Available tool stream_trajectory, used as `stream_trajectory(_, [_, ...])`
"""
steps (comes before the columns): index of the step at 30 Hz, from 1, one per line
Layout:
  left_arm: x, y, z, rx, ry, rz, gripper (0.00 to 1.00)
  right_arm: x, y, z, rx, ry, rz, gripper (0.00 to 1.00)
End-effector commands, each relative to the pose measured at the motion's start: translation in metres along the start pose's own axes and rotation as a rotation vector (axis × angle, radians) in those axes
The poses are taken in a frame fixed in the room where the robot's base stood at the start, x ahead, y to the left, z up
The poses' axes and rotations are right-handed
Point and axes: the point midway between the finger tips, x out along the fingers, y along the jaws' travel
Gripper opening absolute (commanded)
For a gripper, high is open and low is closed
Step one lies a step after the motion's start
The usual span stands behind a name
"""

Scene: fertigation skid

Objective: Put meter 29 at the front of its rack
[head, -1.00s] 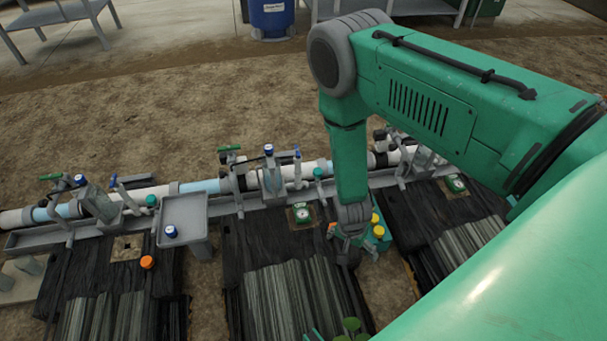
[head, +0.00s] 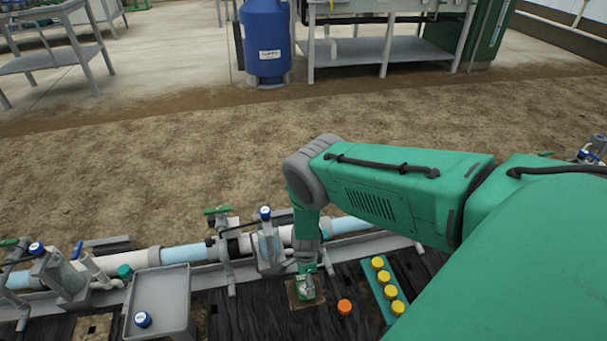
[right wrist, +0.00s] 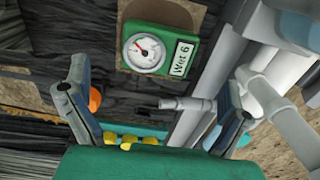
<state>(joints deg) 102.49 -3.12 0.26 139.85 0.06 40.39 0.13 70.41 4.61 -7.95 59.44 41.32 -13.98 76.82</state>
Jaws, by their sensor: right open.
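A green meter (right wrist: 178,55) with a round white dial and a white label that seems to read "Wet 6" shows in the right wrist view. It lies on a brown square pad; in the head view, the meter (head: 305,292) is partly covered by my gripper. My right gripper (head: 307,263) hangs just over it. In the right wrist view, the fingers (right wrist: 152,110) are wide apart with nothing between them, and the meter lies beyond them. No number 29 is readable, and I cannot tell which thing is its rack. My left gripper is out of view.
A green rack with several yellow caps (head: 379,263) stands right of the meter, with an orange cap (head: 344,307) between. A grey tray (head: 163,290) holds a blue-topped piece (head: 142,320). White pipes with valves (head: 180,254) run behind. Bare soil lies beyond.

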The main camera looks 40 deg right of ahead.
Motion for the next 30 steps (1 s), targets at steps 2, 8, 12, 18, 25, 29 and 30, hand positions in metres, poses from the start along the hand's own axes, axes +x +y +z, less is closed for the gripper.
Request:
stream_trajectory(2, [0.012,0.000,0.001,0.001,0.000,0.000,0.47,0.020,0.001,0.001,-0.002,0.002,0.000,1.00])
stream_trajectory(8, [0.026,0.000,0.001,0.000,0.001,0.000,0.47,0.045,0.000,0.001,-0.001,0.004,-0.003,1.00])
stream_trajectory(12, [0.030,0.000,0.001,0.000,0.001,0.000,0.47,0.053,0.000,0.001,-0.001,0.002,-0.002,1.00])
stream_trajectory(18, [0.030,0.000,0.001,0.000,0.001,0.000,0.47,0.054,0.000,0.001,-0.001,0.002,-0.002,1.00])
stream_trajectory(25, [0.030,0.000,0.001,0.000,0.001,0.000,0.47,0.054,0.000,0.001,-0.001,0.002,-0.002,0.65])
stream_trajectory(29, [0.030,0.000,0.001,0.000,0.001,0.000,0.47,0.054,0.000,0.001,-0.001,0.003,-0.002,0.43])
stream_trajectory(30, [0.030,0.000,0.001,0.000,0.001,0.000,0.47,0.054,0.000,0.001,-0.001,0.003,-0.002,0.43])
